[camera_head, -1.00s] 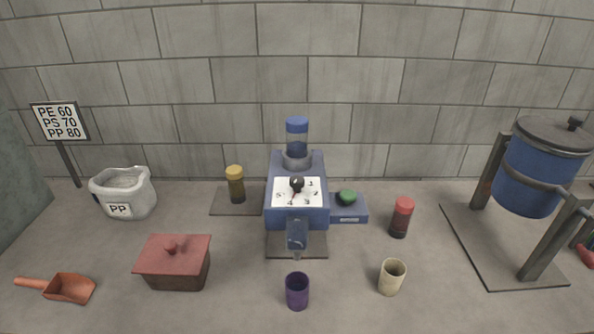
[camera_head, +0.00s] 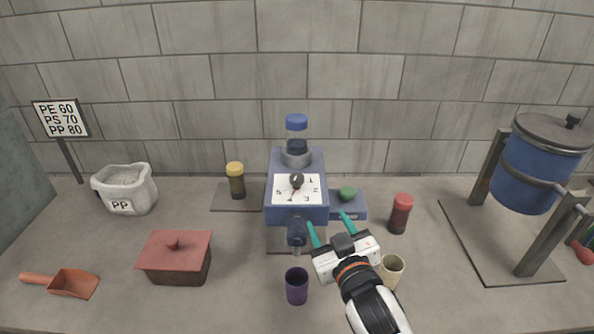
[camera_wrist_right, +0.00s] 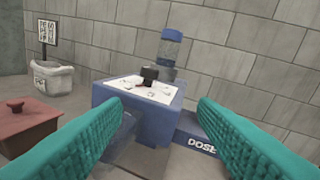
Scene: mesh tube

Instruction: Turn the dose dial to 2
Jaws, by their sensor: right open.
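The dose dial is a black knob (camera_head: 296,181) on a white numbered face (camera_head: 284,194) on the blue machine (camera_head: 316,212). It also shows in the right wrist view as a dark knob (camera_wrist_right: 150,74). A red mark sits by the knob; the number it points at is too small to tell. My right gripper (camera_head: 328,226) is open and empty, with teal fingers in front of the machine's lower right side, apart from the knob. In the right wrist view its fingers (camera_wrist_right: 160,125) frame the machine. My left gripper is not in view.
A purple cup (camera_head: 297,286) and a beige cup (camera_head: 392,266) stand in front. A red-capped jar (camera_head: 400,214) is at right, a yellow-capped jar (camera_head: 236,182) at left. A red-lidded box (camera_head: 175,258) stands front left.

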